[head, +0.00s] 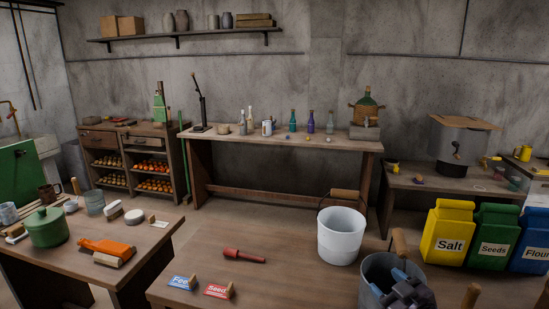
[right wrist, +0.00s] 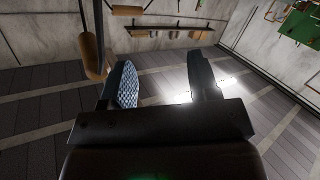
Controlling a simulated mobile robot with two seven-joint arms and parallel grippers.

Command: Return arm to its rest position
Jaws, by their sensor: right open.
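My right gripper (head: 408,290) is at the bottom right of the head view, in front of or over a grey metal bucket (head: 374,266); I cannot tell whether it touches the bucket. In the right wrist view my right gripper (right wrist: 160,72) has its two fingers spread with nothing between them. One finger shows a blue textured pad. My left gripper is not in view. A white bucket (head: 341,237) with a wooden grip on its handle stands left of the grey one.
Yellow Salt (head: 448,232), green Seeds (head: 492,236) and blue Flour (head: 532,240) bags stand at right. A red-handled tool (head: 243,256) and two labels lie on the front table. A green pot (head: 47,227) is at left. A bench (head: 285,141) with bottles stands behind.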

